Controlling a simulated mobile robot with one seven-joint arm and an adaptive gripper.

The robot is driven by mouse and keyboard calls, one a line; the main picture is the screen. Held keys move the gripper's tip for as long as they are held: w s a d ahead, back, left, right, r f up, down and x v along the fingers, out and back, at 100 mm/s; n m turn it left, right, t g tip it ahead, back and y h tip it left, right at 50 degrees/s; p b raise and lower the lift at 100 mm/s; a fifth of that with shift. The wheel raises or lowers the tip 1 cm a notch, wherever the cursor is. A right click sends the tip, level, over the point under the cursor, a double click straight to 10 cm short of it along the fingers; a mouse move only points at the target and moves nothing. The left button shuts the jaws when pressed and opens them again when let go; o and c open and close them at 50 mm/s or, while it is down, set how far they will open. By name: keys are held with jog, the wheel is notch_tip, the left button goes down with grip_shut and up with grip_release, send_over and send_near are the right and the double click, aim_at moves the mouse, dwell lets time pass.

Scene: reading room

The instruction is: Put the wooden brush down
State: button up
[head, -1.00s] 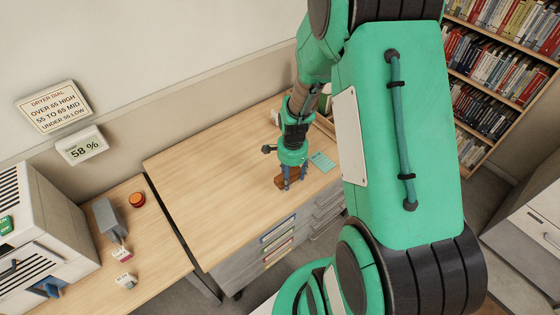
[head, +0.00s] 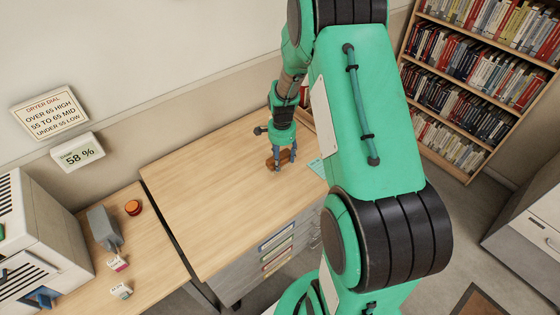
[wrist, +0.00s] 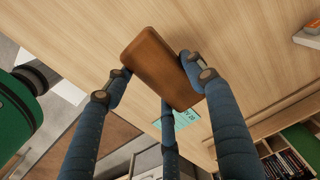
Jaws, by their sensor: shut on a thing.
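The wooden brush (head: 272,164) is a brown block. My gripper (head: 281,161) points down at the right part of the light wood worktop (head: 205,200) and is shut on the brush. In the wrist view the brush (wrist: 158,62) sits between the blue fingers of my gripper (wrist: 155,80), one at each side and a third behind it. Bare wood shows beyond it. Whether the brush touches the worktop or hangs just above it, I cannot tell. Its underside is hidden.
A pale green card (head: 316,168) lies right of the brush. The worktop's left and middle are bare. On the lower left desk are an orange round thing (head: 133,207), a grey device (head: 104,228) and a white machine (head: 45,245). A bookcase (head: 470,90) stands at the right.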

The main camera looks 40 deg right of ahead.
jog(key=shift+w+d+f, duration=0.1)
jog(key=shift+w+d, duration=0.25)
jog(key=shift+w, duration=0.35)
jog(key=shift+w+d+f, duration=0.1)
jog(key=shift+w+d, duration=0.2)
jog(key=shift+w, duration=0.35)
jog(key=shift+f+b, duration=0.6)
jog(key=shift+f, duration=1.1)
jog(key=shift+f, duration=0.15)
jog(key=o, duration=1.3)
jog(key=shift+c, duration=0.2)
notch_tip(320, 180, up, 12)
jog(key=shift+r+p, duration=0.15)
jog(key=shift+p, duration=1.05)
